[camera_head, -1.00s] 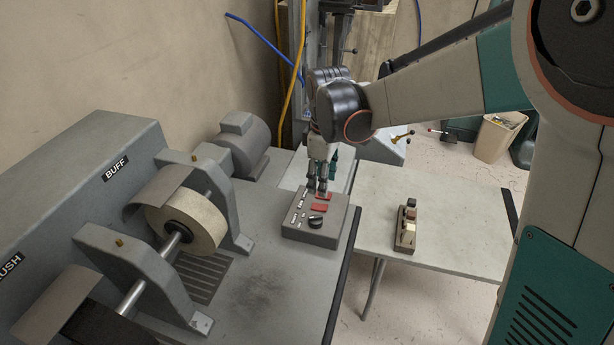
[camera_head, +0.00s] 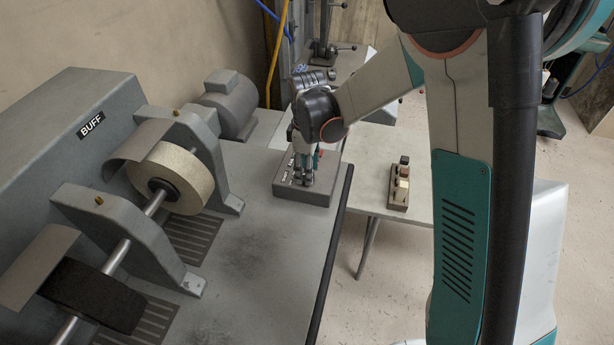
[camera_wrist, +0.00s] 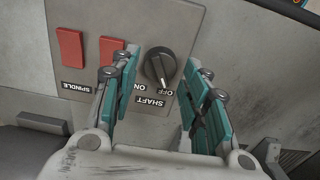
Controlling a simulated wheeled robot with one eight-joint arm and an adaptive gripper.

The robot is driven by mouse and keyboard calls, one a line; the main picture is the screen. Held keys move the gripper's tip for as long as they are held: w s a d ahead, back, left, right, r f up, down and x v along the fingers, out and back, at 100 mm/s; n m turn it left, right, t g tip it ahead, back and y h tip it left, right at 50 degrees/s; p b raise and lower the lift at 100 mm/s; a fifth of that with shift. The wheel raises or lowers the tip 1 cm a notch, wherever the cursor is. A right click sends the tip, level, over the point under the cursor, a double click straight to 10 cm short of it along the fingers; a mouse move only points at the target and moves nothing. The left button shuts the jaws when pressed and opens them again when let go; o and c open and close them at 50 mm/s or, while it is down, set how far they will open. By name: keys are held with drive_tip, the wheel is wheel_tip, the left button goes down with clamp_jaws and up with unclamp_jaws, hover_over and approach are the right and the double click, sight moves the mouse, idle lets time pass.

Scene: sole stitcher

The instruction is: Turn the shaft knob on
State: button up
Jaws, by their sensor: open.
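The shaft knob (camera_wrist: 159,66) is a round black knob on a grey control box, seen in the wrist view. Its white pointer line aims toward the OFF label, with ON printed beside it and SHAFT below. My gripper (camera_wrist: 162,82) is open, its teal fingers to either side of the knob; I cannot tell whether they touch it. In the head view, my gripper (camera_head: 308,182) is over the control box (camera_head: 317,197) and hides the knob. Two red switches (camera_wrist: 71,50) sit left of the knob in the wrist view, the second partly behind the left finger.
The buffing wheel (camera_head: 182,180) and a black brush wheel (camera_head: 92,298) stand left of the box on a shaft. A motor (camera_head: 230,103) is behind. A side table (camera_head: 376,160) at right carries a small block stand (camera_head: 400,185). The bench front is clear.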

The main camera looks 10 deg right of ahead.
drive_tip(key=shift+f, duration=1)
drive_tip(key=c, duration=0.8)
